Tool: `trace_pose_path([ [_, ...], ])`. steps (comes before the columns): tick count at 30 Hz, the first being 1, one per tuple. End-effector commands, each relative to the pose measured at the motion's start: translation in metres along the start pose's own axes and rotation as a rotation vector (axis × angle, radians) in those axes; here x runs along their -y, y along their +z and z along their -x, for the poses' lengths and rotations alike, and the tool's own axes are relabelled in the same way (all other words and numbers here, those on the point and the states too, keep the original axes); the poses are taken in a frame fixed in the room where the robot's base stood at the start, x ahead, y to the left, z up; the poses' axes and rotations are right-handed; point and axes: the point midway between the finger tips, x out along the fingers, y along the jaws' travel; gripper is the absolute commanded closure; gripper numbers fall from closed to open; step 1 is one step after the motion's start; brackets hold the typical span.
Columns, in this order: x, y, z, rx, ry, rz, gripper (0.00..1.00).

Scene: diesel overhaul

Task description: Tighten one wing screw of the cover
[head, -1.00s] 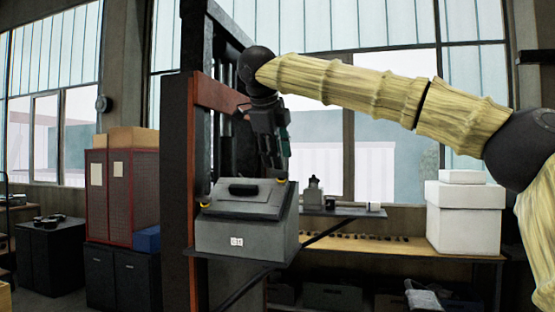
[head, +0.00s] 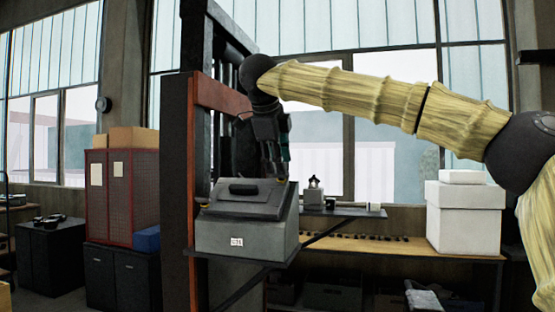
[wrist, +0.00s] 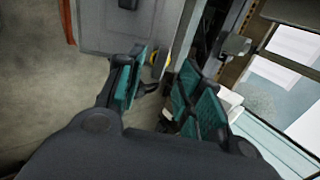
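The grey box with a sloped cover (head: 240,197) and a black handle (head: 243,189) stands on a bracket shelf beside the dark post. One yellow wing screw (head: 204,206) shows at the cover's left side. A yellow wing screw also shows in the wrist view (wrist: 160,59), beyond the fingertips at the cover's edge and partly hidden. My gripper (head: 276,177) hangs fingers down at the cover's right rear edge. In the wrist view my gripper (wrist: 157,90) has its teal-padded fingers apart, with nothing held between them. I cannot tell whether a fingertip touches the screw.
A dark post with a red-brown beam (head: 221,95) rises just behind and left of the box. A small shelf (head: 345,212) to the right holds a bottle-like item (head: 314,192) and small parts. White boxes (head: 465,225) stand on the bench at right.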

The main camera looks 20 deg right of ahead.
Motion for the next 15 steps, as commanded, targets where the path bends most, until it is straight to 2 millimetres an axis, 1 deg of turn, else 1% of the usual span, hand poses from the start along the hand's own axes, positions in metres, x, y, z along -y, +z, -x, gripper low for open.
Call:
trace_pose_path([
  [8,-0.0002,0.0,-0.0008,0.0,0.0,0.0,0.63],
  [15,-0.0004,0.0,-0.0065,-0.001,0.001,0.0,0.63],
])
